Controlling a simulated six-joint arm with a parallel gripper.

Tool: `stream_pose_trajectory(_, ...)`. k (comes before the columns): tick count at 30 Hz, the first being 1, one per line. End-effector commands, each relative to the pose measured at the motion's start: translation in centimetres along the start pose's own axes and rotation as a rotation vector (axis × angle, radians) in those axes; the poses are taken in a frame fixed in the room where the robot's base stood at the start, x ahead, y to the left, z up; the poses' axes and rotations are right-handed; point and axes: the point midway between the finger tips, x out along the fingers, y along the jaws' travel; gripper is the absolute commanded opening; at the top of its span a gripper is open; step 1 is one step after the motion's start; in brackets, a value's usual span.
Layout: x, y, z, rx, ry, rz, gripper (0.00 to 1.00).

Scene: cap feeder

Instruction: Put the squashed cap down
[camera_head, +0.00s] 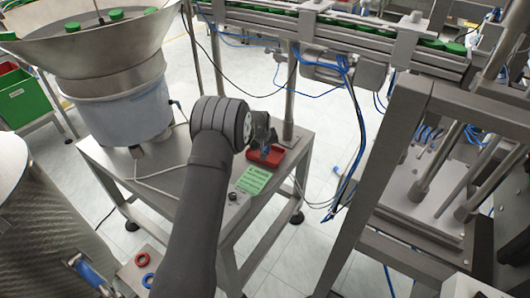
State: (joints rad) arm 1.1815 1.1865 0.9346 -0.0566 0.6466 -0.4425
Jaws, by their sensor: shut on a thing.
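My gripper (263,138) is over the small steel table (205,190), just above or at a small red tray (270,158). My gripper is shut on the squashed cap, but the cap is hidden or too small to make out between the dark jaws. The jaws cover the back part of the tray. I cannot tell whether they touch it or what lies inside it.
A feeder bowl (120,55) with green caps stands on the table's left. A green label (253,180) lies before the tray. A conveyor (350,38) carries green caps behind. A steel frame (400,110) stands right. A green crate (22,100) is far left.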

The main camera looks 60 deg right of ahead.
Motion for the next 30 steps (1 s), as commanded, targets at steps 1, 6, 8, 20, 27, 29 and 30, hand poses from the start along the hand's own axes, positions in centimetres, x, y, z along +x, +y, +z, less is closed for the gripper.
stream_pose_trajectory(1,0.9,-0.2,0.4,0.0,-0.004,-0.002,0.0)
stream_pose_trajectory(6,1.9,-0.4,0.6,0.0,0.0,0.0,0.0)
stream_pose_trajectory(8,1.9,-0.4,0.6,0.0,0.0,0.0,0.0)
stream_pose_trajectory(20,2.0,-0.4,0.7,0.0,-0.001,-0.001,0.4)
stream_pose_trajectory(27,1.6,-0.4,0.7,0.0,-0.002,-0.001,0.4)
stream_pose_trajectory(29,1.1,-0.4,0.7,0.0,-0.001,-0.001,0.4)
stream_pose_trajectory(30,0.7,-0.4,0.6,0.0,-0.001,-0.001,0.4)
